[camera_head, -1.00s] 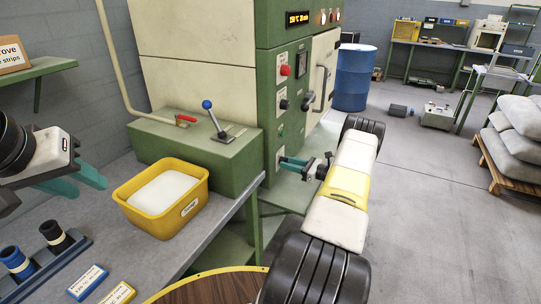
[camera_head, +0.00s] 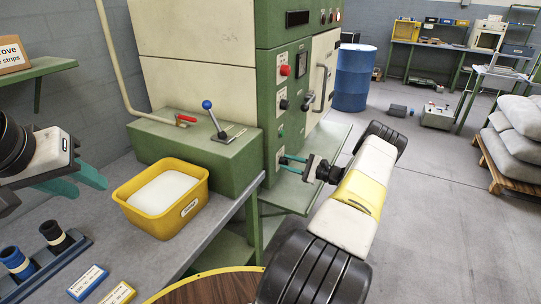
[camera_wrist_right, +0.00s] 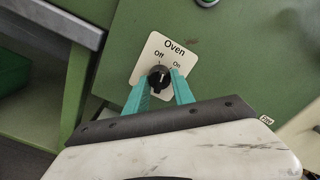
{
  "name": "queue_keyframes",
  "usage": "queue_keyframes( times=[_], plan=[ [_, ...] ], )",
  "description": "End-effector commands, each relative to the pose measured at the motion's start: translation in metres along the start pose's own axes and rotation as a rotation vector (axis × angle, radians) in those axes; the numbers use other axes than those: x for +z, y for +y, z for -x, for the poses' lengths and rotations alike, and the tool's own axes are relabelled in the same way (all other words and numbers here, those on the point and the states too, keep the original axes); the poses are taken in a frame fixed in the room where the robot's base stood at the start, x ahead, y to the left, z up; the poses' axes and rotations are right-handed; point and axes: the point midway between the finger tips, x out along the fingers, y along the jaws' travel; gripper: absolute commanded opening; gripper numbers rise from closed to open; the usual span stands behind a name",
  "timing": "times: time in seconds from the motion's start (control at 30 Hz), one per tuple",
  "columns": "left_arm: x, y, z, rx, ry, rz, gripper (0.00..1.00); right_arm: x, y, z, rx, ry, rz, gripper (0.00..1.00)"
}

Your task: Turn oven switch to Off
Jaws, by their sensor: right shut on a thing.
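The oven switch (camera_wrist_right: 157,79) is a black knob on a white plate (camera_wrist_right: 148,60) marked "Oven", "Off" and "On", on the green machine front. A pale mark on the knob points roughly upward in the right wrist view; its exact setting is hard to read. My right gripper (camera_wrist_right: 160,84) has its teal fingers shut on the knob, one on each side. In the head view my right gripper (camera_head: 284,165) reaches the lower green panel, and the knob is hard to make out there. My left gripper (camera_head: 88,182) is open and empty above the workbench.
The green machine (camera_head: 262,85) has a dark display (camera_head: 297,18), a red button (camera_head: 285,71) and other knobs. A yellow bin (camera_head: 160,198) of white material stands on the grey bench (camera_head: 215,215). A blue drum (camera_head: 355,78) stands behind on open floor.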

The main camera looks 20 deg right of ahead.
Motion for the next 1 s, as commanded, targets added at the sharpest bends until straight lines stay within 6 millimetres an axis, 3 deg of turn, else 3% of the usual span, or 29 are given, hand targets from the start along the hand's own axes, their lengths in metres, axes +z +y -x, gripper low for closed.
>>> queue_keyframes(
  times=[0.4,1.0],
  plan=[
    [0.0,0.0,0.0,0.0,0.0,0.0,0.36,-0.0002,-0.0012,0.0008,-0.002,0.001,0.266,0.0],
    [0.0,0.0,0.0,0.0,0.0,0.0,0.36,-0.0002,-0.0011,0.0008,-0.001,0.001,0.341,0.0]
  ],
)
